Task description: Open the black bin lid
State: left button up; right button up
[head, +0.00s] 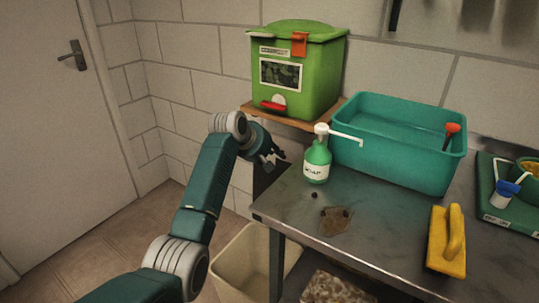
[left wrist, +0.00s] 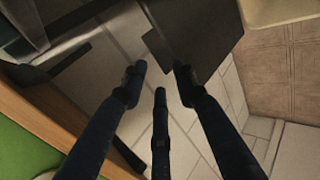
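A dark flat panel, which looks like the black bin lid (head: 266,178), shows in part below my left gripper, beside the table's left corner. In the left wrist view a dark flat panel (left wrist: 195,35) lies beyond the fingertips at the top. I cannot tell its exact tilt or whether the fingers touch it. A cream bin (head: 226,265) stands on the floor left of the table leg, partly hidden by the table. My left gripper (head: 277,156) has its fingers apart and empty; they also show in the left wrist view (left wrist: 160,75). My right gripper is out of view.
A green box (head: 318,82) sits on a wooden shelf (head: 248,110) just above my left gripper. The floor (head: 120,240) left of the bin is clear.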

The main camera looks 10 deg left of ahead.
pick_arm(q)
jog(key=shift+v, duration=1.4)
